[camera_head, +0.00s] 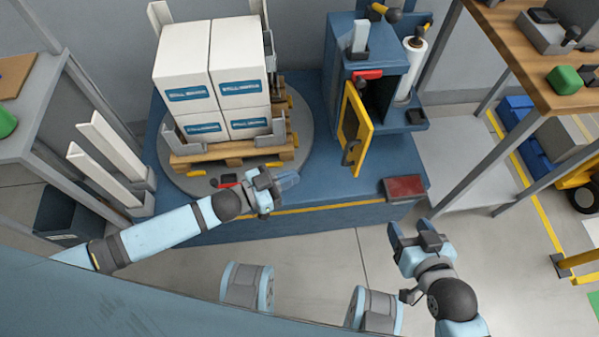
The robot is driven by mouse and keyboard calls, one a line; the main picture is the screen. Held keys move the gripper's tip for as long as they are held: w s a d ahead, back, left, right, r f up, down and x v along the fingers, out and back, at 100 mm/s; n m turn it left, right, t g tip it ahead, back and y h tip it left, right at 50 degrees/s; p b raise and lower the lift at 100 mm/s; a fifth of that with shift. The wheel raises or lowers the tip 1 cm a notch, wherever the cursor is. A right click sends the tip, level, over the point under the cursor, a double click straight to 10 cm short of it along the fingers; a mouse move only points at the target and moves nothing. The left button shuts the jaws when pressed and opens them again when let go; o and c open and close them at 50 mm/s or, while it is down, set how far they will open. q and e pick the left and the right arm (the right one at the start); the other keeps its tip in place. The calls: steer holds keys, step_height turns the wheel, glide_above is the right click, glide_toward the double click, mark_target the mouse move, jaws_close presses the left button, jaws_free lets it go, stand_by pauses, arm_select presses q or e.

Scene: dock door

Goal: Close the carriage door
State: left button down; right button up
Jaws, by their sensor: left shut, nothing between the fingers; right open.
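The carriage door (355,125) is a yellow-framed panel on the blue wrapping-machine carriage (343,48). It stands swung open toward me, with a dark handle on its near side, and the dark inside of the carriage shows behind it. My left gripper (288,180) is shut and empty, left of and below the door and apart from it, over the front of the blue base. My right gripper (413,234) is open and empty, in front of the base, below and to the right of the door.
White boxes (184,72) stand on a wooden pallet (235,157) on a round grey turntable (180,172). A dark red pad (404,188) lies at the base's front right corner. A white film roll (411,68) stands right of the carriage. A wooden-topped table (520,60) is at right.

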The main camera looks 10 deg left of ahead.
arm_select(q)
steer(key=b+x, duration=0.2)
steer(key=x, duration=1)
arm_select(e)
steer(key=shift+w+a+r+t+y, duration=0.15)
steer(key=shift+w+a+r+t, duration=0.2)
steer(key=shift+r, duration=0.15)
steer(key=shift+w+a+r+t+y, duration=0.15)
steer(key=shift+w+a+r+t, duration=0.1)
steer(key=shift+w+r+t, duration=0.15)
steer(key=shift+s, duration=0.15)
arm_select(q)
steer(key=shift+w+d+r, duration=0.1)
steer(key=shift+d, duration=0.05)
arm_select(e)
steer(key=shift+d, duration=0.1)
